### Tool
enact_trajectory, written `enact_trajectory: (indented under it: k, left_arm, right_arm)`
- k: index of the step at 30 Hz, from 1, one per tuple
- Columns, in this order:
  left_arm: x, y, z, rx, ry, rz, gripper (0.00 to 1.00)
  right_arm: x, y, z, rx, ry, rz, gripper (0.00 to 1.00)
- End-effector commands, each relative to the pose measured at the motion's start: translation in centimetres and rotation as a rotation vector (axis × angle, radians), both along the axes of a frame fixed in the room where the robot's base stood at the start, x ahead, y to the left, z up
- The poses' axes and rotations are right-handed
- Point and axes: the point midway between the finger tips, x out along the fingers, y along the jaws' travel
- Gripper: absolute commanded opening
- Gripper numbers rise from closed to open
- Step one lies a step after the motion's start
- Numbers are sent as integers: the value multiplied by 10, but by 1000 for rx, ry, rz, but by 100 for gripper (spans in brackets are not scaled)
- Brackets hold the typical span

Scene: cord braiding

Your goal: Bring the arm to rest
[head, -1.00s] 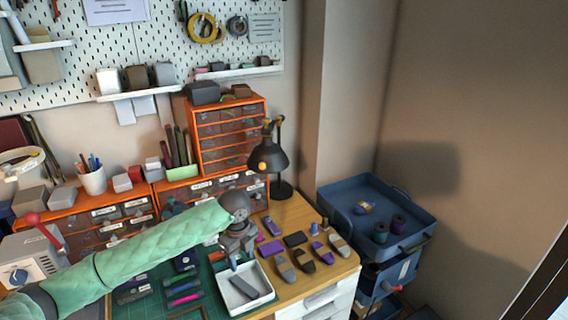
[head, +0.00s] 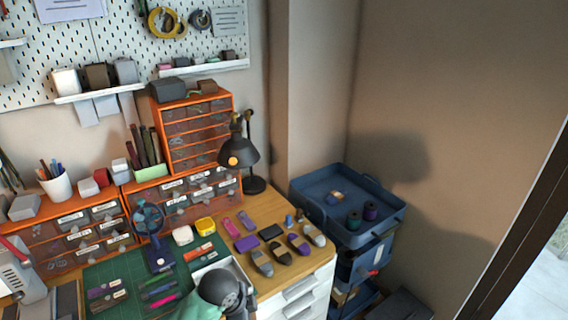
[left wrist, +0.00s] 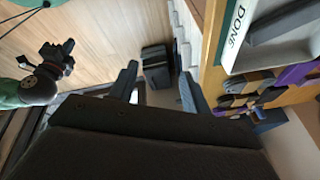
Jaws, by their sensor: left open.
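My left arm's grey wrist (head: 222,288) and a bit of green sleeve show at the bottom edge of the head view, over the front of the white tray. Its fingers are below the head frame. In the left wrist view my left gripper (left wrist: 160,95) has its two dark fingers apart with nothing between them. The floor and a dark object (left wrist: 156,66) show beyond the gap. My right gripper (left wrist: 58,58) shows small at the left of the left wrist view, by a green sleeve; its jaws are too small to read.
The white tray (head: 243,268), its edge marked DONE in the left wrist view (left wrist: 237,25), lies partly under my wrist. Several braided pieces (head: 262,262) lie right of it. Orange drawers and a black lamp (head: 238,152) stand behind; a blue cart (head: 372,240) stands right.

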Motion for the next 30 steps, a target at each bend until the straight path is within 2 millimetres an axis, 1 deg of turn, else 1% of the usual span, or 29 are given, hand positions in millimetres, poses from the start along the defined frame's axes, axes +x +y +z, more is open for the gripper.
enact_trajectory:
  k: [1, 5, 11, 17, 21, 24, 30]
  left_arm:
    - [-10, -1, -4, -20, 7, 48, 48]
    - [-31, 3, -10, -58, 17, 189, 48]
    - [-64, 17, -19, -105, 36, 418, 48]
    - [-100, 41, -29, -131, 58, 661, 48]
    - [-128, 62, -34, -136, 72, 832, 48]
    - [-144, 76, -37, -133, 75, 929, 48]
    - [-167, 94, -39, -125, 79, 1058, 48]
  right_arm:
    - [0, 0, 0, 0, 0, 0, 0]
    - [0, 0, 0, 0, 0, 0, 0]
    - [0, 0, 0, 0, 1, 0, 0]
    - [-1, 0, 0, 0, 1, 0, 0]
    - [-1, 0, 0, 0, 1, 0, 0]
    - [-1, 0, 0, 0, 1, 0, 0]
    - [-1, 0, 0, 0, 1, 0, 0]
